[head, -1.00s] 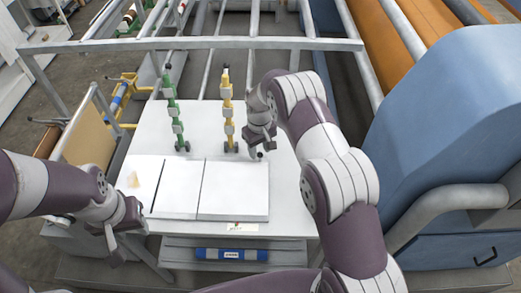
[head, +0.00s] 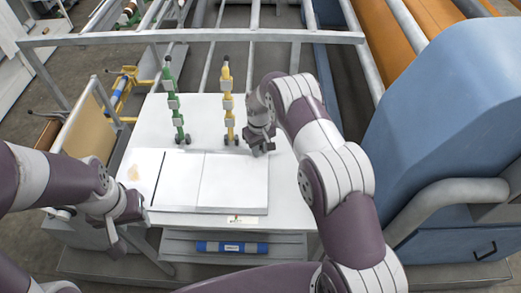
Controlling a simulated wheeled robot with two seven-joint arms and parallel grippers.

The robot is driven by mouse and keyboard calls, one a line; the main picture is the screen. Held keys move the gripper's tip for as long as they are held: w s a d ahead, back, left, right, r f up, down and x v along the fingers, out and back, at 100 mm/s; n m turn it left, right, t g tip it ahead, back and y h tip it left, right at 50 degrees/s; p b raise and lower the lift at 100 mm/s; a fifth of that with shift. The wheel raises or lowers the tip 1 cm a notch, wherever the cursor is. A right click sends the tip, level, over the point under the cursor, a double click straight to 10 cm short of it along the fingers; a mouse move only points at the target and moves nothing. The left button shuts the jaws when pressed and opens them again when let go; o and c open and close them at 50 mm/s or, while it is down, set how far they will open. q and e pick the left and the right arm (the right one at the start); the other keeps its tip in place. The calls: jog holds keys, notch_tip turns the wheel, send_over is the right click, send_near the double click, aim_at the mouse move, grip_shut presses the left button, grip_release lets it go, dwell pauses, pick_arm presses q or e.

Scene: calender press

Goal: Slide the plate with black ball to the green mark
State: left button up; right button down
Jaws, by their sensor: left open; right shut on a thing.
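Flat white plates lie side by side on the white table (head: 210,110): a large right plate (head: 233,185) and a narrower middle one (head: 180,182), with a dark line along the middle one's left edge. My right gripper (head: 263,150) is shut at the right plate's far right corner. The black ball is hidden there, and I cannot make out what lies between the fingers. My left gripper (head: 117,222) is open and empty by the table's near left corner. I cannot make out a distinct green mark on the table surface.
A green stacked post (head: 174,100) and a yellow one (head: 227,100) stand behind the plates. A blue machine housing (head: 440,120) is on the right. A grey rail (head: 190,40) crosses behind. A blue roll (head: 232,247) lies below the table's front edge.

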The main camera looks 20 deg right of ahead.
jog(key=shift+r, duration=0.1)
jog(key=c, duration=1.1)
grip_release()
jog(key=shift+o, duration=0.2)
jog(key=shift+r, duration=0.2)
notch_tip(320, 180, up, 9)
jog(key=b, duration=0.3)
jog(key=shift+a+r+b, duration=0.1)
jog(key=shift+r+b, duration=0.05)
jog(key=shift+b, duration=0.15)
notch_tip(320, 180, up, 3)
jog(key=shift+p, duration=0.9)
